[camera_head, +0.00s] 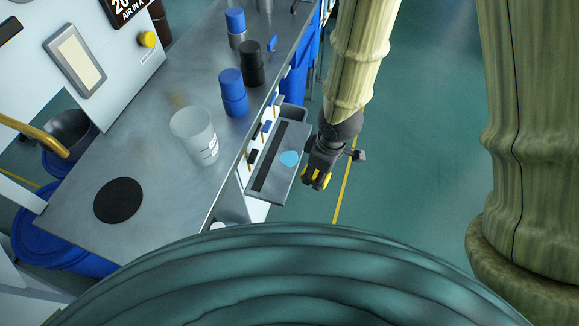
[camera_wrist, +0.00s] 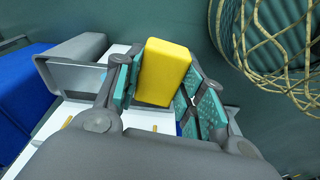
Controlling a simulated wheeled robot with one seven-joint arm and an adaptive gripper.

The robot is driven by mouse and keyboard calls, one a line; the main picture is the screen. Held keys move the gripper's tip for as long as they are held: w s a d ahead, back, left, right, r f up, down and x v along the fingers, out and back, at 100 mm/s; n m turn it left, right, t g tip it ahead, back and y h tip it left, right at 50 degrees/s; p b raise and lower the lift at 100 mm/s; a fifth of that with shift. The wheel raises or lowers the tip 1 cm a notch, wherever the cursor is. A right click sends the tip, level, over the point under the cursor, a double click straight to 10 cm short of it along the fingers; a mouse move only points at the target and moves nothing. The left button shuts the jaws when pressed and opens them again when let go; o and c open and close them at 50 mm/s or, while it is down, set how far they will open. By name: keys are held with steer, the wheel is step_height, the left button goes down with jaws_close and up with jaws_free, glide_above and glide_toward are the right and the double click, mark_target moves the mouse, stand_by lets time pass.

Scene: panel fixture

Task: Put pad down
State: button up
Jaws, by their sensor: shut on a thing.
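My gripper (camera_head: 317,180) is to the right of the metal bench, beside a small side shelf. In the wrist view my gripper (camera_wrist: 160,88) is shut on a yellow block-shaped pad (camera_wrist: 164,70), held between its teal-lined fingers. In the head view only small yellow patches show at the fingertips, so most of the pad is hidden there. A flat black round disc (camera_head: 118,200) lies on the near left part of the bench (camera_head: 160,140).
The side shelf (camera_head: 262,190) carries a dark strip and a light blue round patch (camera_head: 290,158). A translucent cup (camera_head: 194,135), blue containers (camera_head: 233,92) and a black container (camera_head: 251,63) stand on the bench. Green floor (camera_head: 420,140) is clear right of my gripper.

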step_height(320, 180, down, 4)
steer(key=s+a+n+b, duration=0.1)
steer(key=s+n+b, duration=0.1)
steer(key=b, duration=0.4)
glide_above(288, 158)
steer(key=shift+s+d+f, duration=0.15)
steer(key=shift+f, duration=0.3)
steer(key=shift+s+d+f, duration=0.1)
steer(key=shift+f, duration=0.35)
steer(key=shift+w+f, duration=0.15)
steer(key=shift+f, duration=0.2)
step_height(288, 158, down, 3)
steer(key=shift+r+b, duration=0.1)
steer(key=shift+b, duration=0.65)
steer(key=o, duration=0.9)
